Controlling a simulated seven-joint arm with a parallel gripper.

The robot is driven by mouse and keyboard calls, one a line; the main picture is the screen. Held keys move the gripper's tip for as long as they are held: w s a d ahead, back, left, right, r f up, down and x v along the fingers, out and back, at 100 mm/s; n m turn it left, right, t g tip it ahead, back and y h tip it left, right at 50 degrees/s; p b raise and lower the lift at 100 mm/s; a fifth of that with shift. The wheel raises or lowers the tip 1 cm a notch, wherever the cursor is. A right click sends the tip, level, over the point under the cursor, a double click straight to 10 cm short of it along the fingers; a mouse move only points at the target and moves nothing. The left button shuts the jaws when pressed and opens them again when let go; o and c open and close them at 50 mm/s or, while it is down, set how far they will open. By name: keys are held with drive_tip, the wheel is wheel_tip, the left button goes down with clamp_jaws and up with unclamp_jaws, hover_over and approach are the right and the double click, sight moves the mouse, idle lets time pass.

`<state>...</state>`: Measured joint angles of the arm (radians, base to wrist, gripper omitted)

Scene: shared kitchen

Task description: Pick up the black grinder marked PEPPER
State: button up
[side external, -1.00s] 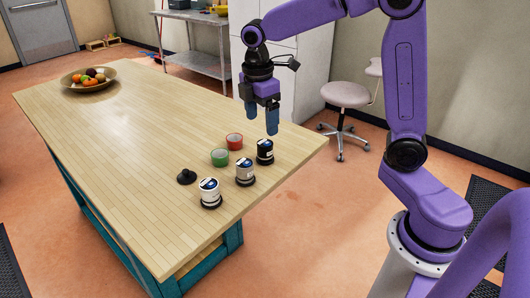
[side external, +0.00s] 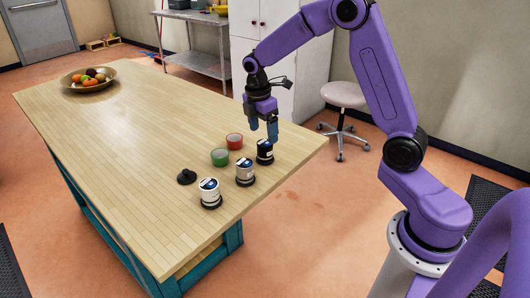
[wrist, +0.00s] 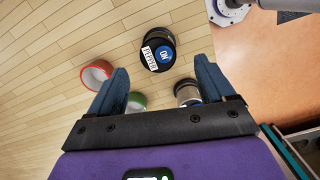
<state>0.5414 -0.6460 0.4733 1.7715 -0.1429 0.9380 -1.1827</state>
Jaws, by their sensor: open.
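The black grinder (side external: 265,152) stands upright near the right edge of the wooden table. In the wrist view the black grinder (wrist: 158,52) shows its top, with a white label reading PEPPER and a blue disc. My gripper (side external: 263,132) points down just above it in the side view. In the wrist view my gripper (wrist: 160,70) has its two blue fingers spread, with the grinder beyond the tips and roughly between them. Nothing is held. I cannot tell the exact height gap.
A grey grinder (side external: 244,172) and a white grinder (side external: 209,192) stand nearby in a row. A red tape roll (side external: 234,141), a green tape roll (side external: 220,157) and a black knob-like piece (side external: 186,177) lie beside them. The fruit bowl (side external: 89,80) is far off.

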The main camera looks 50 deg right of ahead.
sight(264, 142)
drive_tip(key=shift+d+f, duration=0.15)
drive_tip(key=shift+f, duration=1.2)
drive_tip(key=shift+d+f, duration=0.2)
drive_tip(key=shift+f, duration=1.15)
drive_tip(key=shift+d+f, duration=0.15)
drive_tip(key=shift+f, duration=1.2)
drive_tip(key=c, duration=1.3)
